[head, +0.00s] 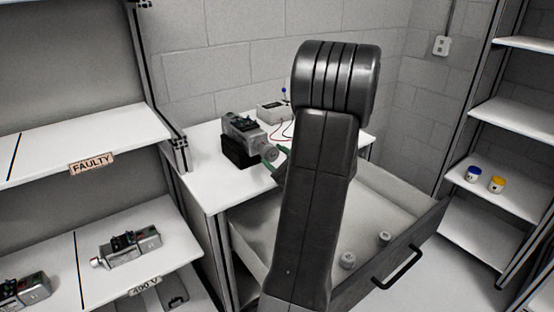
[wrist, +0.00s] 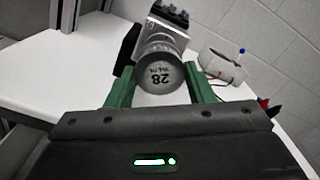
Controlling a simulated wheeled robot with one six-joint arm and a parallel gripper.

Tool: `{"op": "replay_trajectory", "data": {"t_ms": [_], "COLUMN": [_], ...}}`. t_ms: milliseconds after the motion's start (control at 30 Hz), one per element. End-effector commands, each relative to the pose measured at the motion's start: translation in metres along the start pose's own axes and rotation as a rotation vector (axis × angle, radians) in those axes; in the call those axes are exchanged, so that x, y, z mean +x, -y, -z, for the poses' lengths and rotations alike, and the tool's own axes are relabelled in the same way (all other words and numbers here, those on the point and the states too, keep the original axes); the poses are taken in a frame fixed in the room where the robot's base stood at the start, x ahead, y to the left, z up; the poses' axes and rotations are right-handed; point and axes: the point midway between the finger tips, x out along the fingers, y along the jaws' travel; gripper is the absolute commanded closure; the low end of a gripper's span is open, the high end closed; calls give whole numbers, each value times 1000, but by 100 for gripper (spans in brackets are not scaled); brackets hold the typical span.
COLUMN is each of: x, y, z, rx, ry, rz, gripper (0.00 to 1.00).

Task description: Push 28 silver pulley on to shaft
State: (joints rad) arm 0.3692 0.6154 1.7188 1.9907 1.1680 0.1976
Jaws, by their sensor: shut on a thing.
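The silver pulley (wrist: 160,75) is a round metal disc marked 28, seen face-on in the wrist view, with the marking upside down. My gripper (wrist: 161,92) has green fingers shut on the pulley, one on each side. The pulley is in front of the servo motor (wrist: 166,27), a grey body with black connectors; in the head view the motor (head: 244,132) rests on a black block (head: 238,152) on the white table. The pulley (head: 269,151) is at the motor's front end there. The shaft is hidden behind the pulley, so how far on it sits cannot be told.
A white box with a blue-tipped lever (head: 274,111) and red wires stands behind the motor. Shelves with other motors (head: 132,246) stand at left. The table's front left (head: 205,175) is clear.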

Motion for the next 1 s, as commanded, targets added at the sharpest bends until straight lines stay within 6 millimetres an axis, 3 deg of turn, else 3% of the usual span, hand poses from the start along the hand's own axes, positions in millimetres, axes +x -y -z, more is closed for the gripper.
{"op": "replay_trajectory", "data": {"t_ms": [333,367,467,1000], "x": [2,2,2,2], "y": [0,0,0,0], "z": [0,0,0,0], "rx": [0,0,0,0], "ry": [0,-1,-1,0], "rz": [0,0,0,0], "gripper": [81,46,27,31]}}
